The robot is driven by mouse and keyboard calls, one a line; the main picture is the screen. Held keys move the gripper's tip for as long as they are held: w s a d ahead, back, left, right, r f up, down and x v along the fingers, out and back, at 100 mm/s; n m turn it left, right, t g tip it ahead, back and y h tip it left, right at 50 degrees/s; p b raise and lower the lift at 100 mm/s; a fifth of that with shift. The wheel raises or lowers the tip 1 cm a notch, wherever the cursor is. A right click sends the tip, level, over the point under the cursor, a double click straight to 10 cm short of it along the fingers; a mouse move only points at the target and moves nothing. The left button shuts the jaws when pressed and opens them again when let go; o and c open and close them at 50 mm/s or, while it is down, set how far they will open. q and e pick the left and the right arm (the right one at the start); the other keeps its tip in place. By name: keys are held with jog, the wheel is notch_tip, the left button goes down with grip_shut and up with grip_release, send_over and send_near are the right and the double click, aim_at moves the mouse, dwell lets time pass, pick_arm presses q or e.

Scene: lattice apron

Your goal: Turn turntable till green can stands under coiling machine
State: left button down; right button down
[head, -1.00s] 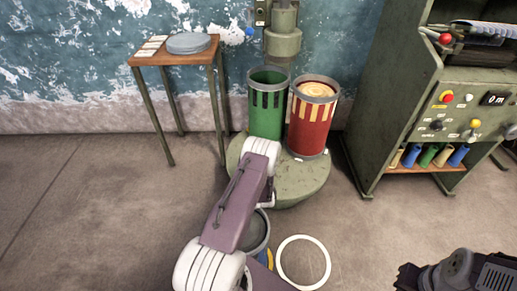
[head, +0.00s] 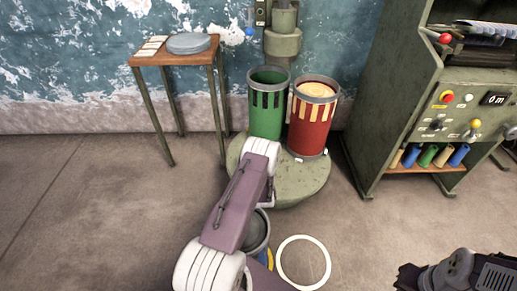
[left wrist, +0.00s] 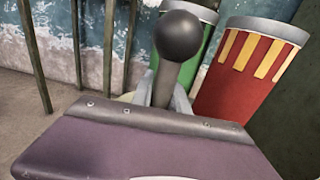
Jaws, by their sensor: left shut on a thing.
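The round grey-green turntable (head: 300,187) stands by the wall, carrying two cans. The green can (head: 265,122) is at its back left, with a dark open top. The red can (head: 308,135), with cream stripes and a pale coil inside, is at the right. The coiling machine (head: 283,43) hangs just behind and above the gap between the cans. My left arm reaches to the turntable's near left edge. In the left wrist view my left gripper (left wrist: 164,101) is shut around the rod of a dark ball-ended handle (left wrist: 179,38). Only a dark part of my right arm shows at the bottom right.
A small table (head: 140,60) with grey discs stands at the left. A green control cabinet (head: 395,110) stands at the right. A white ring (head: 303,238) and a grey bucket (head: 257,232) are on the floor in front. Floor at the left is clear.

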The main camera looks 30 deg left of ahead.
pick_arm(q)
jog(key=shift+w+r, duration=0.2)
jog(key=shift+r, duration=0.1)
dwell(0.6)
jog(key=c, duration=1.3)
grip_release()
jog(key=shift+c, duration=0.2)
jog(key=shift+o, duration=0.2)
jog(key=shift+f, duration=0.2)
jog(key=shift+s+d, duration=0.1)
